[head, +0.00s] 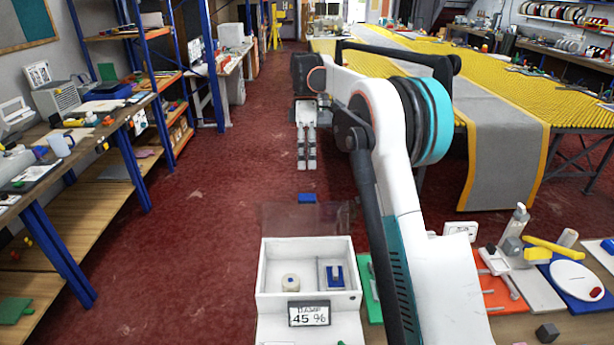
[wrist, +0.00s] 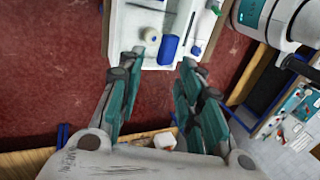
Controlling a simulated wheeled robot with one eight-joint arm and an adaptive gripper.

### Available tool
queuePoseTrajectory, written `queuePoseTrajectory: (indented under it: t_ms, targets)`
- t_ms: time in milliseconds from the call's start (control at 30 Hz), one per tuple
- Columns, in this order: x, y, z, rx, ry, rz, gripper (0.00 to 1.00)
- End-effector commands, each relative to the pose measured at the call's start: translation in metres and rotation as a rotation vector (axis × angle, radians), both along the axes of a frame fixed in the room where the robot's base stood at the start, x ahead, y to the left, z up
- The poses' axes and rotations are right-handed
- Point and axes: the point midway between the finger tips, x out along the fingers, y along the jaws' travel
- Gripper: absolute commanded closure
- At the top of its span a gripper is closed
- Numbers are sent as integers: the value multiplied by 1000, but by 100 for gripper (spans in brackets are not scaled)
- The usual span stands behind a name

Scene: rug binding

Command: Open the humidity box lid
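The humidity box (head: 262,280) is a white open-topped box with a 45 % display on its front. A see-through lid (head: 290,218) appears raised at its far side. A small blue piece (head: 306,198) shows at the lid's top edge. Inside the box are a round cream item (head: 290,282) and a blue item (head: 335,276). My gripper (head: 307,166) hangs beyond the box, apart from it. In the wrist view my gripper (wrist: 160,62) is open and empty, with the box (wrist: 122,28) ahead. A blue piece (wrist: 170,47) shows between the fingertips' lines; I cannot tell whether it is touched.
A shelf unit (head: 100,180) is on the left. Red floor (head: 200,220) is clear between. A yellow-covered table (head: 570,105) stands at back right.

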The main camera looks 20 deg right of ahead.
Motion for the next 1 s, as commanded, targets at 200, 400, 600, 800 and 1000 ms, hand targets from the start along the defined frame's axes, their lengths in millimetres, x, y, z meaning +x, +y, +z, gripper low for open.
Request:
queuePoseTrajectory:
  t_ms: [200, 400, 600, 800, 1000]
  targets:
    - [6, -2, 18, 0, 1, 0, 67]
    - [7, -2, 21, 0, 1, 0, 67]
    - [7, -2, 21, 0, 1, 0, 67]
    - [5, -1, 22, -4, -3, -6, 67]
    - [-13, 7, 35, -50, -64, -92, 67]
